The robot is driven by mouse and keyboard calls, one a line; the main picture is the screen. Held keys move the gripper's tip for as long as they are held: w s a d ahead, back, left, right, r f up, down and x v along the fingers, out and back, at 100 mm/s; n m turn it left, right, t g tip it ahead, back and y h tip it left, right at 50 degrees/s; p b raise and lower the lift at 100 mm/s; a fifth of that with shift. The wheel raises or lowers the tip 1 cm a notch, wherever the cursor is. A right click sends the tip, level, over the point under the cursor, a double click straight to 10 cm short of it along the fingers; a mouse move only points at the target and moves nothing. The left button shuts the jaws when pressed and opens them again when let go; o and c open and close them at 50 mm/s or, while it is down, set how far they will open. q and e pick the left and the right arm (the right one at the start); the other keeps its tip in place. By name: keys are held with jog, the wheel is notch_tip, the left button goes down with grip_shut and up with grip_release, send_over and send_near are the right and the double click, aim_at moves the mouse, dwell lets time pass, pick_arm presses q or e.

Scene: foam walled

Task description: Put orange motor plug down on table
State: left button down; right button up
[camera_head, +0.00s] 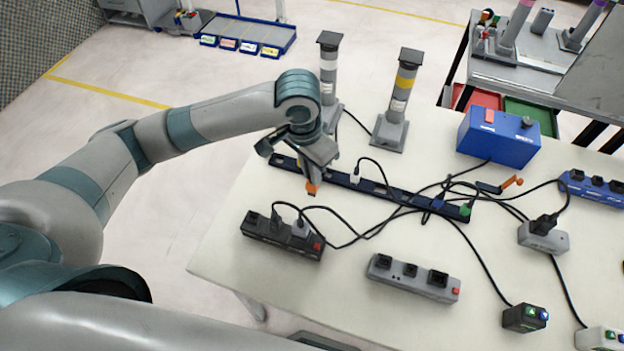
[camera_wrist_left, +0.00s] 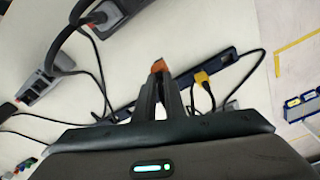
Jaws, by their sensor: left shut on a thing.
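My left gripper (camera_head: 312,184) comes in from the left over the back left part of the table and is shut on the orange motor plug (camera_head: 312,188). The plug shows as a small orange piece below the fingertips; it also shows at the fingertips in the left wrist view (camera_wrist_left: 158,66). It looks close to the long dark blue strip, but I cannot tell whether it touches anything. The white table (camera_head: 225,235) carries strips, boxes and cables. My right gripper is not in view.
The long dark blue strip (camera_head: 395,192) runs beside the gripper. A black power strip (camera_head: 283,238) and a grey power strip (camera_head: 413,277) lie nearer. Two grey posts (camera_head: 398,100) stand behind. Cables cross the middle and right. The table's left front corner is bare.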

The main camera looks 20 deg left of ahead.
pick_arm(q)
jog(key=shift+f+p, duration=0.5)
jog(key=shift+f, duration=1.5)
jog(key=shift+f, duration=0.1)
jog(key=c, duration=1.8)
grip_release()
jog(key=shift+r, duration=0.75)
jog(key=r, duration=0.3)
jog(key=r+b, duration=0.1)
jog(key=r, duration=0.3)
jog(key=s+r+b, duration=0.1)
jog(key=r, duration=0.2)
jog(key=shift+s+a+r, duration=0.1)
jog(key=shift+a+r, duration=0.25)
jog(key=shift+a, duration=0.05)
jog(key=shift+f, duration=0.1)
